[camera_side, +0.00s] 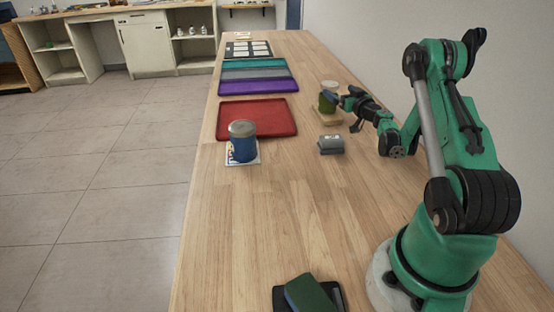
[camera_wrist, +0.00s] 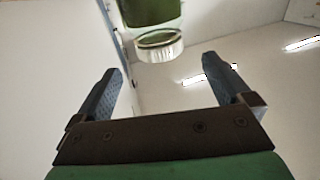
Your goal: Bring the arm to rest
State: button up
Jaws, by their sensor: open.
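My green arm reaches over the wooden table to the far right side. My gripper (camera_side: 341,99) is open beside a green jar with a pale top (camera_side: 330,87), which stands on a small tan base (camera_side: 328,119). In the wrist view, my gripper (camera_wrist: 163,68) has its two blue fingers spread wide with nothing between them. The green jar (camera_wrist: 152,12) with its clear rim shows at the top of that view, beyond the fingertips. I cannot tell from the side view whether a finger touches the jar.
A blue can (camera_side: 242,148) stands on a white card near the red tray (camera_side: 257,120). Purple (camera_side: 246,86) and other trays lie farther back. A dark tray (camera_side: 337,295) holds a green block (camera_side: 308,294).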

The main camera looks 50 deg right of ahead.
jog(key=w+a+r+n+y, duration=0.2)
jog(key=w+a+r+y, duration=0.35)
jog(key=w+a, duration=0.2)
jog(key=a+r+n+g+y, duration=0.2)
jog(key=a+r+g+y, duration=0.15)
jog(key=a, duration=1.15)
jog(key=s+a+f+n+g, duration=0.1)
jog(key=s+a+g, duration=0.4)
jog(key=s+a, duration=0.9)
jog(key=shift+a+f+n, duration=0.4)
jog(key=shift+f, duration=0.45)
